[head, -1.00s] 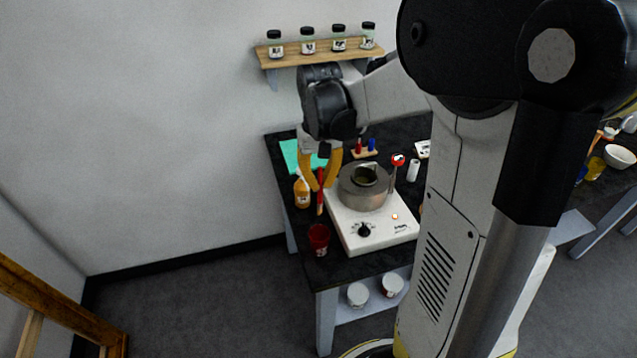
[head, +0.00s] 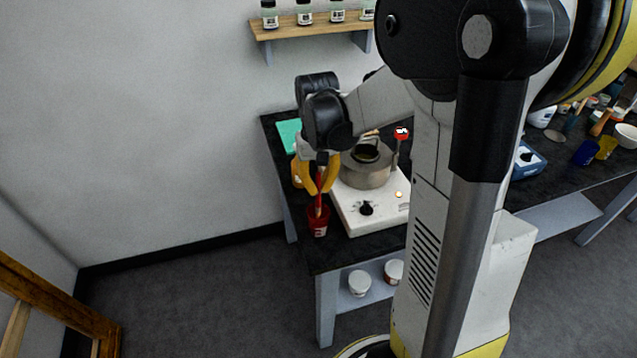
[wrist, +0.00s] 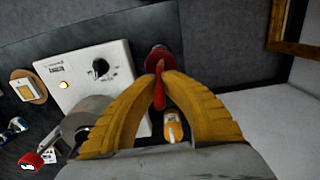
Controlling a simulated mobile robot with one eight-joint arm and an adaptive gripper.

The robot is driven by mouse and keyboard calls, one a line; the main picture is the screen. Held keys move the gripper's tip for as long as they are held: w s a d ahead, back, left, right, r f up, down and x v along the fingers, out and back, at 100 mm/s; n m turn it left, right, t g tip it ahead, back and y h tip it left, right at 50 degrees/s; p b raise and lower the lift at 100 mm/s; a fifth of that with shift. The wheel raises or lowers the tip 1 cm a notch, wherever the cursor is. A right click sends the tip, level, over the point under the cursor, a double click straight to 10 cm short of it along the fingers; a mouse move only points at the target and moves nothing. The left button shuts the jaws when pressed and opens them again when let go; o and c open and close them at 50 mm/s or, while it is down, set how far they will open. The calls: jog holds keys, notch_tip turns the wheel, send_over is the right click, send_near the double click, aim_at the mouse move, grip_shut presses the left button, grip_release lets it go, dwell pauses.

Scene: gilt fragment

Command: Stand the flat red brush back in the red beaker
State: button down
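My gripper (head: 319,184) is shut on the flat red brush (head: 318,204), with its yellow fingers on either side of the handle. The brush hangs roughly upright, its lower end at the mouth of the red beaker (head: 318,226). The beaker stands near the table's front left edge. In the wrist view the brush (wrist: 158,69) shows between the fingertips (wrist: 160,88) and lines up with the beaker (wrist: 154,52). How far the brush tip reaches inside the beaker is hidden.
A white hotplate (head: 385,212) carrying a metal pot (head: 364,173) stands close right of the beaker. An orange bottle (wrist: 172,128) is near my fingers. White tubs (head: 359,283) sit on the lower shelf. A wall shelf (head: 305,27) holds several jars.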

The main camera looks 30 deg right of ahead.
aim_at(318, 207)
jog(key=shift+f+b, duration=1.35)
jog(key=shift+f, duration=0.9)
jog(key=c, duration=1.5)
grip_release()
